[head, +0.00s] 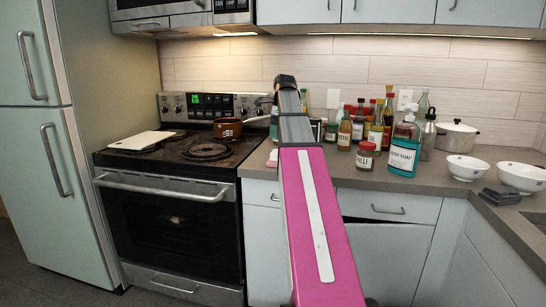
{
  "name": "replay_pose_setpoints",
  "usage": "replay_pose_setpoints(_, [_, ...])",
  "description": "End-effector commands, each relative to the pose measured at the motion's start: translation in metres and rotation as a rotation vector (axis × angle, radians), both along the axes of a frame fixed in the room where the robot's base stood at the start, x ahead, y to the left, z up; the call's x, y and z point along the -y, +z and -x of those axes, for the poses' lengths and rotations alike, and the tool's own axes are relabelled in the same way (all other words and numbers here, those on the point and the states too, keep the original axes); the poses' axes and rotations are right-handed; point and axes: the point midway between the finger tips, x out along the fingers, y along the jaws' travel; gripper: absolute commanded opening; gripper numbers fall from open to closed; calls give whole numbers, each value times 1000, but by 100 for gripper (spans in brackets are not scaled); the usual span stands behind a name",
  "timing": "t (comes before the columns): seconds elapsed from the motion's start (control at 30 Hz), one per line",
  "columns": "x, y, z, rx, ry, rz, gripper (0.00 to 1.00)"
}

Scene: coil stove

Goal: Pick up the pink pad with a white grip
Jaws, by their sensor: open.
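A small pink thing (271,160), which looks like the pink pad, lies on the countertop just right of the stove in the head view. My raised arm hides its right part, and I cannot make out its white grip clearly. My arm crosses the middle of the view from the bottom edge up to the back wall. My gripper cannot be made out; the arm's far end shows only a dark joint.
The stove (205,150) holds a brown pot (228,128) and a white board (142,140). Right of my arm stand several bottles, a red-lidded jar (366,157), a soap bottle (404,150), bowls (466,167) and a white pot (456,138). Bare countertop (425,178) runs along the front.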

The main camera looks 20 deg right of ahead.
Motion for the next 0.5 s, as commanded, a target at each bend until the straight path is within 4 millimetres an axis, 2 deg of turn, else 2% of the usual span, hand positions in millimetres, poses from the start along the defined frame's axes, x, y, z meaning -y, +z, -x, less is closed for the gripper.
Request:
replay_pose_setpoints(0.17, [0,-2,1,-2,-15,-3,100])
replay_pose_setpoints(0.5, [-5,-46,-2,-1,-14,-2,100])
